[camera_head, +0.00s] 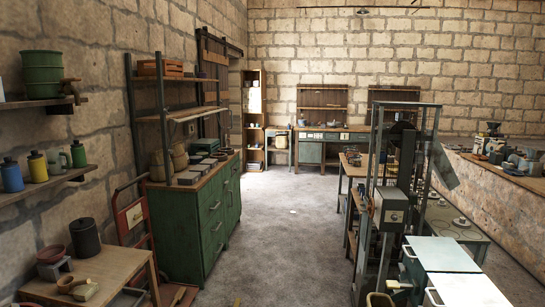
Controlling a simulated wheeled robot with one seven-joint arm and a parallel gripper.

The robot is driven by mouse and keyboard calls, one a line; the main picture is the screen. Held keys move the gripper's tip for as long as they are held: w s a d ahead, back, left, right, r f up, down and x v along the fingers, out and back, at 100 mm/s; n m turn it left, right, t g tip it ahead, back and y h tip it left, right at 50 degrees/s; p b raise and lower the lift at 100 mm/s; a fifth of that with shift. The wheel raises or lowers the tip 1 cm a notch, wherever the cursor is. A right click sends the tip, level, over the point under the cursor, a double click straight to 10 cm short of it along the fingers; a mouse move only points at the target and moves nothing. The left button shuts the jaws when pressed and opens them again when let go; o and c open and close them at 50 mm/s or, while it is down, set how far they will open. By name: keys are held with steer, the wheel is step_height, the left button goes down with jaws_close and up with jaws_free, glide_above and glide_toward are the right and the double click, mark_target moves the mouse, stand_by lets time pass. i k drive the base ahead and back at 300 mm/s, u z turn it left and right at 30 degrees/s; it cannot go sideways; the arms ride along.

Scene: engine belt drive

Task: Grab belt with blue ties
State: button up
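I cannot make out a belt with blue ties anywhere in the head view. It may be too small to tell or hidden among the items on the benches and shelves. My gripper is not in view, so its state does not show.
A green cabinet (204,232) stands along the left wall, with a small wooden table (118,270) nearer. A tall metal frame machine (390,205) and a white-topped cabinet (440,254) stand at right. A workbench (330,133) is at the back. The grey floor (285,235) between is clear.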

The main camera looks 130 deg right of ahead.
mark_target(230, 151)
steer(key=z, duration=4.05)
